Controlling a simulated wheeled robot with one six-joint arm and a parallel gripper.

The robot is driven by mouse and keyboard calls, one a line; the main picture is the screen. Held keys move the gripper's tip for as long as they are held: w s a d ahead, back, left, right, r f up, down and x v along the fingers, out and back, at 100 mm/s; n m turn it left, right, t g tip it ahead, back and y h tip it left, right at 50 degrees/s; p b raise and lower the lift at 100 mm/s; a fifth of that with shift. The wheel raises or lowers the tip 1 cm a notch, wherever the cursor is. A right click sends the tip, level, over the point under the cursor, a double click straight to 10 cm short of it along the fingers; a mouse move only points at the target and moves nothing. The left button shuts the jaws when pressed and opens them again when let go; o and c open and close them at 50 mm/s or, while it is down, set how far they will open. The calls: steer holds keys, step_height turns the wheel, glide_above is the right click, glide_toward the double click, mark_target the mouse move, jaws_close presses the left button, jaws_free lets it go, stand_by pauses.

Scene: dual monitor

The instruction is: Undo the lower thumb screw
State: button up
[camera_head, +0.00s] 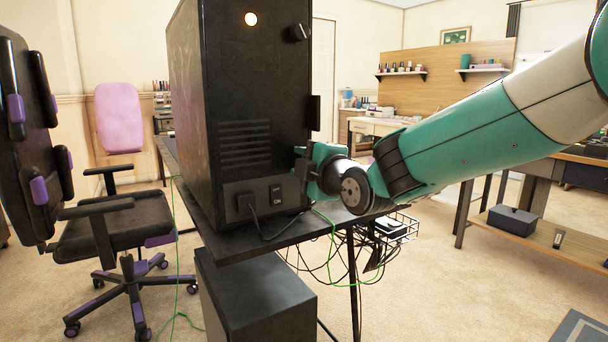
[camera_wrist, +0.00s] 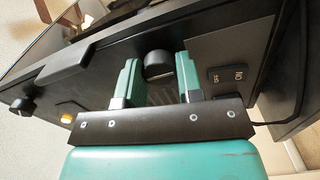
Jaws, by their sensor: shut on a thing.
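The black computer case (camera_head: 245,90) stands on the desk with its back panel facing me. The lower thumb screw (camera_wrist: 158,66) is a dark round knob near the panel edge, between my gripper's two teal fingers in the wrist view. My gripper (camera_wrist: 157,82) is shut on it. In the head view my gripper (camera_head: 302,168) reaches the panel's lower right edge and hides that screw. The upper thumb screw (camera_head: 299,33) sticks out near the top right corner; it also shows at the left in the wrist view (camera_wrist: 22,106).
A black handle (camera_head: 314,113) juts from the panel edge above my gripper. A power switch (camera_head: 276,195) and a plugged-in cable (camera_head: 247,203) sit low on the panel. The desk (camera_head: 290,232) has loose cables below. An office chair (camera_head: 120,220) stands left.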

steer(key=n+b, duration=0.3)
steer(key=n, duration=0.2)
steer(key=shift+n, duration=0.3)
stand_by(0.4)
steer(key=o, duration=0.9)
steer(key=shift+s, duration=0.1)
steer(key=shift+p+v, duration=0.75)
steer(key=shift+v, duration=7.9)
steer(key=shift+d+f, duration=0.1)
